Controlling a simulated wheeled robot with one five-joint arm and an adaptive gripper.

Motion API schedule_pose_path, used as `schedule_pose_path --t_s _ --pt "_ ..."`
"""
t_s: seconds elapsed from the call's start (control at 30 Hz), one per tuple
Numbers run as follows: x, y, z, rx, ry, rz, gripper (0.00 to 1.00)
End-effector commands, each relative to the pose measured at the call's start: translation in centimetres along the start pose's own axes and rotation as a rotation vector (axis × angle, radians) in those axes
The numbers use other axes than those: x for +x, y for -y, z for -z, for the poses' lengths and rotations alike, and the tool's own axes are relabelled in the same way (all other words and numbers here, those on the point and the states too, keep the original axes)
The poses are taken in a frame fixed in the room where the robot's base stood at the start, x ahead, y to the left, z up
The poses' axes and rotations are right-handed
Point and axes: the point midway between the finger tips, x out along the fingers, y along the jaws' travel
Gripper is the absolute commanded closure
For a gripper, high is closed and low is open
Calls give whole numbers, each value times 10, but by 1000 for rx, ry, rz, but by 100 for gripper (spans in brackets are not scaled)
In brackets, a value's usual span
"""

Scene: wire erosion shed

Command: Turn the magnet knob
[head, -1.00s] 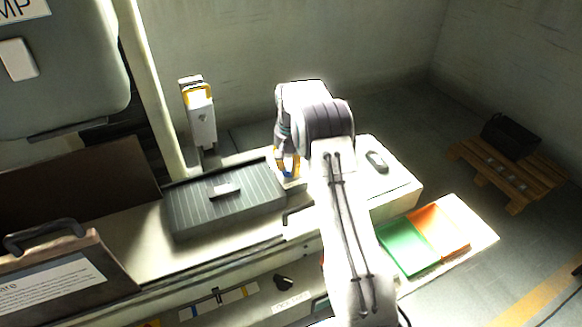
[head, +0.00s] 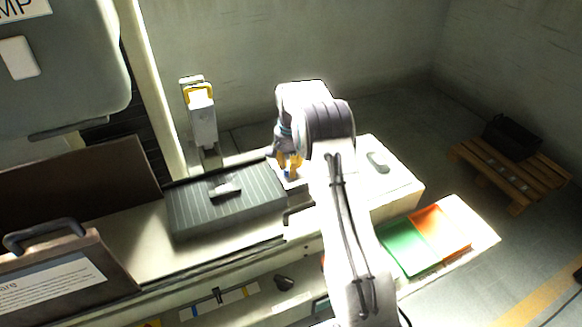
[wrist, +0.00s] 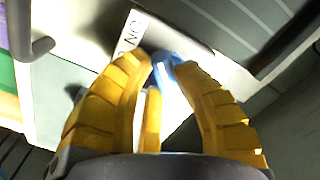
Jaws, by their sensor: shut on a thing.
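My gripper (head: 290,168) is at the right end of the dark ribbed magnet block (head: 228,205) in the head view. In the wrist view, my yellow ridged gripper fingers (wrist: 163,72) are shut on a blue piece, which I take to be the magnet knob (wrist: 168,62). Only part of the knob shows between and beyond the fingertips. A white label with dark letters, seemingly "ON" (wrist: 130,32), lies beside it. The grooved grey block (wrist: 225,25) is just past the fingertips. In the head view, my arm and fingers hide most of the knob.
A dark bent handle (wrist: 42,45) is at the left in the wrist view. A grey oval object (head: 377,162) lies on the bench's right part. Green (head: 405,247) and orange (head: 442,230) trays stand at the lower right.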

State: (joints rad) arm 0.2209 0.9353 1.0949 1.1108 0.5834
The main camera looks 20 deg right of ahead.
Motion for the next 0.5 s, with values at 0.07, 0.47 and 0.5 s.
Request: schedule_pose_path --t_s 0.07,0.47,0.5 --pt "2 -1 -1 2 5 -3 100" --pt "1 0 0 0 2 -1 47" --pt "1 0 0 0 2 -1 47"
